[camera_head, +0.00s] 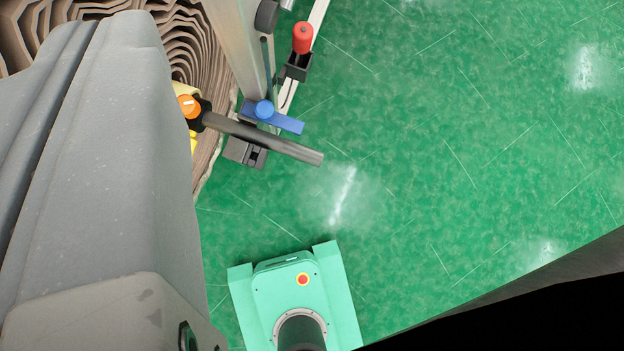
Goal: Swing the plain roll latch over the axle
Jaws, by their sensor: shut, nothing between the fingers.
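A blue latch (287,122) with a round blue knob sits at the lower end of a grey metal stand. A dark grey axle (285,146) with an orange end cap (189,106) sticks out beside it, running down to the right. The latch arm lies just above the axle in the picture, roughly parallel to it. I cannot tell whether they touch. A dark grey block (245,152) sits under the axle. A brown layered roll (204,62) is behind the stand, partly hidden. My gripper is not in view.
A red knob (302,38) on a black block stands along a pale rail above the latch. A little yellow shows behind the axle's capped end. My teal base fills the bottom middle, and my grey arm covers the left. Green floor (450,140) lies open to the right.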

